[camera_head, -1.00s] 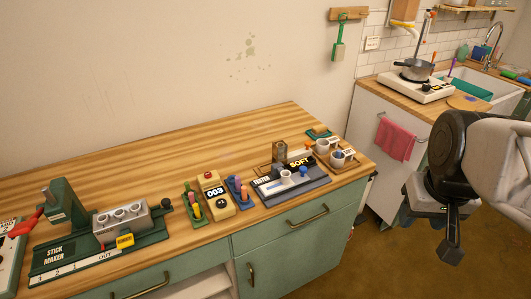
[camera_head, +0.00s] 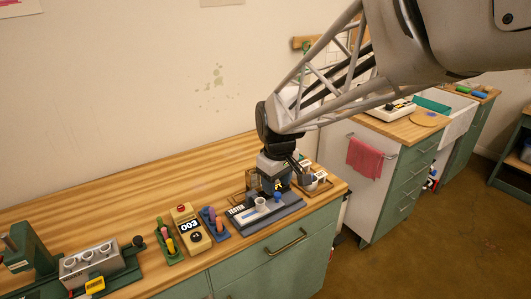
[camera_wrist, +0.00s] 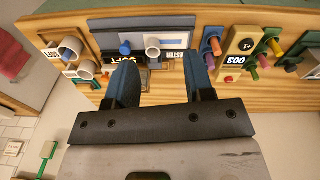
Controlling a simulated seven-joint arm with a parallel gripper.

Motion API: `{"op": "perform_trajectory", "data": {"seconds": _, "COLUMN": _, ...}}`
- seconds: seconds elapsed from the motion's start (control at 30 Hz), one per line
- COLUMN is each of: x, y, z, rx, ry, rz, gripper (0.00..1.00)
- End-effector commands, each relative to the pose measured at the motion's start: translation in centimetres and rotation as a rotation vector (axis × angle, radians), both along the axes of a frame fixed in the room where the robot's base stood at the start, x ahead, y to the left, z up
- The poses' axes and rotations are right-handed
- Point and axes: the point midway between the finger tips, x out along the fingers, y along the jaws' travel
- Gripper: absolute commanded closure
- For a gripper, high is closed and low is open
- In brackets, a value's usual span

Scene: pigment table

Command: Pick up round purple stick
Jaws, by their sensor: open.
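A small blue-purple rack (camera_head: 214,232) holds short round sticks upright near the front of the wooden table. A purple stick (camera_head: 206,212) stands in it beside a pinkish-orange one (camera_head: 218,221). The same rack shows at the upper right of the wrist view (camera_wrist: 208,47); the stick colours are hard to separate there. My gripper (camera_wrist: 162,78) is open and empty, with its blue fingers pointing toward the tester (camera_wrist: 165,40). In the head view it hangs over the back of the tester (camera_head: 275,213), to the right of the rack, partly hiding it.
A counter box reading 003 (camera_head: 190,226) stands left of the rack, then a green rack (camera_head: 170,250) with several coloured sticks. The stick maker (camera_head: 92,268) is further left. Cups (camera_head: 313,182) stand at the right end. Bare wood (camera_head: 120,205) lies behind.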

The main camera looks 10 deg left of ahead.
Motion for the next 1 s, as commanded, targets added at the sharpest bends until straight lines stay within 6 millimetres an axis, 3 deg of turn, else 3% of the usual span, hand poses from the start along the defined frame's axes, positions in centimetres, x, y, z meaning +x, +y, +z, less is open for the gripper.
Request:
{"op": "perform_trajectory", "data": {"seconds": 0.3, "x": 2.4, "y": 10.7, "z": -5.0, "rx": -0.026, "ry": 0.035, "rz": 0.247, "gripper": 0.52}}
{"op": "perform_trajectory", "data": {"seconds": 0.53, "x": 2.7, "y": 17.3, "z": -8.4, "rx": -0.041, "ry": 0.053, "rz": 0.395, "gripper": 0.52}}
{"op": "perform_trajectory", "data": {"seconds": 0.73, "x": 2.6, "y": 20.0, "z": -10.0, "rx": -0.047, "ry": 0.06, "rz": 0.459, "gripper": 0.52}}
{"op": "perform_trajectory", "data": {"seconds": 1.0, "x": 2.6, "y": 20.4, "z": -10.3, "rx": -0.048, "ry": 0.061, "rz": 0.469, "gripper": 0.52}}
